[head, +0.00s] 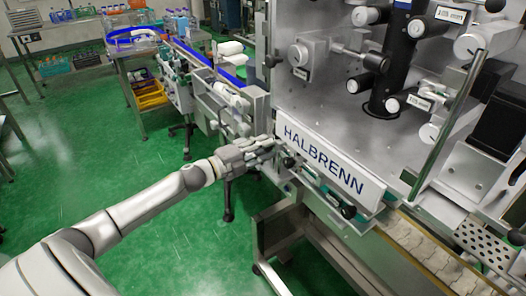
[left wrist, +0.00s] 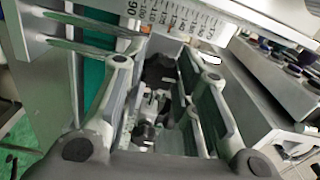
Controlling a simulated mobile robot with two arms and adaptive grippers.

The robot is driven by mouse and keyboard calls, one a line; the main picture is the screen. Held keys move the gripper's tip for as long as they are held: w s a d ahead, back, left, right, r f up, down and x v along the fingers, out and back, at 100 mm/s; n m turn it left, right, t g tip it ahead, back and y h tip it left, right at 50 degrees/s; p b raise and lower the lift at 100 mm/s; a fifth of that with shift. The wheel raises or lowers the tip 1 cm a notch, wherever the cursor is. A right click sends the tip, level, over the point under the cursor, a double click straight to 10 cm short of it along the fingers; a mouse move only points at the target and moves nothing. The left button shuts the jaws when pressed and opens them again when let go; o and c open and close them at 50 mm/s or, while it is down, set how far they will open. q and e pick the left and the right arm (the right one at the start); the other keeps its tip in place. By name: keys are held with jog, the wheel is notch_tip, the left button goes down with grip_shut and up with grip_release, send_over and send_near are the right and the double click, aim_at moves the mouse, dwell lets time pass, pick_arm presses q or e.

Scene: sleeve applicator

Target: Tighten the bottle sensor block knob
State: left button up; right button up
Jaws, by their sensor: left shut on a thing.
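My left gripper (head: 270,144) reaches in from the left to the left end of the machine's front, beside the HALBRENN panel. In the head view its fingers cover what they hold. In the left wrist view the two fingers (left wrist: 165,75) stand either side of a dark knob (left wrist: 160,70), taken as the bottle sensor block knob, and are shut on it. The knob sits close below a printed scale (left wrist: 185,18). Its far side and how tight it is cannot be seen. My right gripper is not in view.
The HALBRENN panel (head: 322,165) and other dark knobs (head: 348,211) lie just right of my left gripper. A conveyor (head: 410,240) runs along the machine's front. A blue-edged conveyor (head: 205,60) stands behind. Green floor at left is mostly clear.

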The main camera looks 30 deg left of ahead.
pick_arm(q)
jog(key=shift+m, duration=0.6)
jog(key=o, duration=1.1)
jog(key=shift+c, duration=0.2)
jog(key=v, duration=1.2)
